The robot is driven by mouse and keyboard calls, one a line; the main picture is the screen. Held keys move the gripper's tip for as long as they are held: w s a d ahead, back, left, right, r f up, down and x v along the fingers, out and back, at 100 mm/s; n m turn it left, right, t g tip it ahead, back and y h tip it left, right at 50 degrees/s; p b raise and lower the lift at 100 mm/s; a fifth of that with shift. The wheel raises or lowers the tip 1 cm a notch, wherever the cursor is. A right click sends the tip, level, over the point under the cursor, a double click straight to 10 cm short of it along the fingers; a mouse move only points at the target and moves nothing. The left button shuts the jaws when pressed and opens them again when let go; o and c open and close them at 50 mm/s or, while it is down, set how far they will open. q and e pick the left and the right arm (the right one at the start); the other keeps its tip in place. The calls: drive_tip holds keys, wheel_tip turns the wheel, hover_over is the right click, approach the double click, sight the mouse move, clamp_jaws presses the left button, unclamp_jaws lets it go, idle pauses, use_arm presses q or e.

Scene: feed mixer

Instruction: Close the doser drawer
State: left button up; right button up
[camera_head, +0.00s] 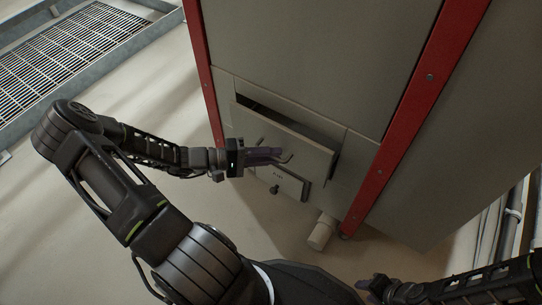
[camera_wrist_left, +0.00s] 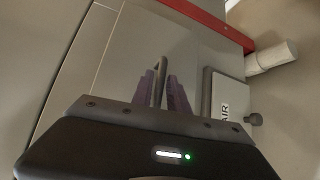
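The doser drawer (camera_head: 308,152) is a grey front panel on the machine, standing out from the body with a dark gap along its top edge. It also shows in the left wrist view (camera_wrist_left: 125,55). Its bar handle (camera_head: 287,158) is at the purple fingertips of my left gripper (camera_head: 268,155). In the left wrist view the handle (camera_wrist_left: 161,72) lies between the two fingers (camera_wrist_left: 164,92) and fills the narrow space, so the gripper looks shut on it. My right gripper (camera_head: 376,289) is low at the right, partly cut off, its fingers unclear.
A smaller labelled panel with a knob (camera_head: 280,184) sits just below the drawer. Red posts (camera_head: 405,115) edge the grey machine body. A pale pipe stub (camera_head: 321,232) sticks out at the bottom. A floor grate (camera_head: 70,55) lies at upper left; the floor between is clear.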

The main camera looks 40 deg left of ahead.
use_arm(q)
drive_tip(key=shift+c, duration=0.4)
clamp_jaws()
idle(1.0)
